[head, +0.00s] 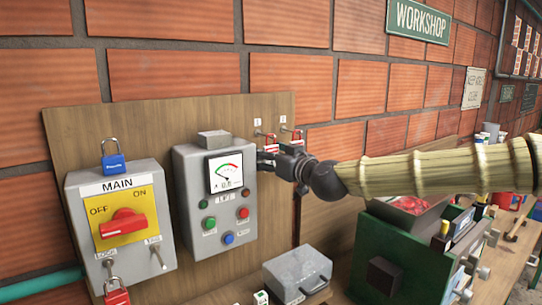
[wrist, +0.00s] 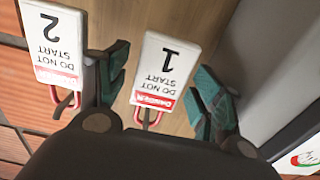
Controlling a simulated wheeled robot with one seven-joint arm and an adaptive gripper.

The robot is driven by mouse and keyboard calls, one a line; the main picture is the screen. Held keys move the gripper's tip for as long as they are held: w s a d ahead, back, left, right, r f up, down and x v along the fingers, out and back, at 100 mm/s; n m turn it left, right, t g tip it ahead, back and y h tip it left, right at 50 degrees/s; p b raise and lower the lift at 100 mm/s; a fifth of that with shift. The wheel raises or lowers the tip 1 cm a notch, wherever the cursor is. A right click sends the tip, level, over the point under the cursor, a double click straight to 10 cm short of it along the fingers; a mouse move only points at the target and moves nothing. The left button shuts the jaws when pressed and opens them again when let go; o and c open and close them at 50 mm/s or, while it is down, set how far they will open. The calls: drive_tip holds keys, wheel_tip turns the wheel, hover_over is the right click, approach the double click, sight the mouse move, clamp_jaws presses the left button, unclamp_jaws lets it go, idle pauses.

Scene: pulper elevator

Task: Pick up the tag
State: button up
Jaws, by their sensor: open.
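Two white tags with red bands hang on the wooden board. Tag 1 (wrist: 160,70), marked "DO NOT START", appears upside down in the wrist view, with a red loop at its lower end. Tag 2 (wrist: 54,42) is to its left in that view, just outside the left finger. My gripper (wrist: 162,64) is open, with one teal-padded finger on each side of tag 1. Gaps show between the tag and both fingers. In the head view my gripper (head: 268,157) is at the board's right part, mostly covering the tags below their hooks.
A grey control box (head: 215,195) with a meter stands close left of my gripper. Further left is the MAIN switch box (head: 120,225) with a blue padlock (head: 113,163) and a red padlock (head: 117,297). Below are a grey metal box (head: 297,275) and a green machine (head: 400,255).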

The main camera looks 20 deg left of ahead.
drive_tip(key=shift+w+f, duration=0.1)
drive_tip(key=shift+w, duration=0.05)
drive_tip(key=c, duration=1)
